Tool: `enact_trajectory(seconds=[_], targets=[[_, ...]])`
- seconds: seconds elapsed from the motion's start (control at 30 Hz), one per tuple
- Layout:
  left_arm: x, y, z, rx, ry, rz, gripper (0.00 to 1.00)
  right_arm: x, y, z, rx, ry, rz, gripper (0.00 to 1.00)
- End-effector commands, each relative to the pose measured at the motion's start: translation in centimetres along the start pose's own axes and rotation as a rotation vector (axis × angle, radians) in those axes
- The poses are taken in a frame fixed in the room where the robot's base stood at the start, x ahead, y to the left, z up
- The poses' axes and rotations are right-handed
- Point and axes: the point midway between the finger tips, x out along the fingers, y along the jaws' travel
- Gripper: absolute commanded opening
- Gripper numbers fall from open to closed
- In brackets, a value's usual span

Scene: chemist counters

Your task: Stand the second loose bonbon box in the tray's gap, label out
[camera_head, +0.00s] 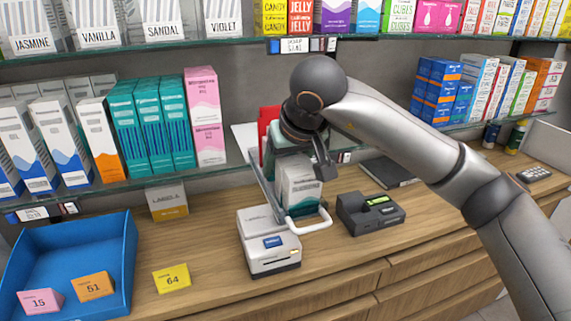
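My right gripper (305,150) reaches in from the right, over the middle of the counter at the lower shelf. One dark finger shows beside the upper right of a pale grey-and-white box (300,186) with small dark lettering facing me. The box is upright, and the hand hides its top. I cannot tell whether the fingers hold it. A narrow grey tray-like frame (264,190) with a white loop handle (310,224) in front runs around the box. A gap in it is not clearly visible. I cannot identify another loose bonbon box. My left gripper is not in view.
A white device with a blue panel (268,253) stands just below the tray. A black device with a green display (370,211) is to the right. A blue bin (117,285) is at left, near a yellow 64 card (172,278). Stocked shelves rise behind.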

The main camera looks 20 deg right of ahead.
Motion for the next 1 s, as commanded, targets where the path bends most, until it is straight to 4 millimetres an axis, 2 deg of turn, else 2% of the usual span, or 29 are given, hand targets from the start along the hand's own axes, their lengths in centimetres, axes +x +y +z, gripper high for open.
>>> enact_trajectory(seconds=[0.03,0.27,0.3,0.53,0.77,0.93,1.0], targets=[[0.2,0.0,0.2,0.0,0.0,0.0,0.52,0.7,0.0,0.7,-0.009,-0.018,0.005,0.0],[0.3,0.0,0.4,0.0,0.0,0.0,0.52,1.1,0.0,1.1,-0.012,-0.025,0.006,0.0],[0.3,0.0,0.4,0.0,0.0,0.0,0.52,1.1,0.0,1.1,-0.012,-0.026,0.007,0.72],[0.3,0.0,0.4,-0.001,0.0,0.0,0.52,1.1,0.0,1.1,-0.014,-0.025,0.006,0.98],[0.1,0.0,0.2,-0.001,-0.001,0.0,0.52,0.8,-0.1,0.9,-0.014,-0.025,0.006,0.98],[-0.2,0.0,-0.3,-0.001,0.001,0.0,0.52,-1.0,0.0,0.2,-0.011,-0.017,0.005,0.98],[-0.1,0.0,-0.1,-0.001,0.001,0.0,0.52,-2.6,0.0,0.1,-0.011,-0.012,0.004,0.98]])
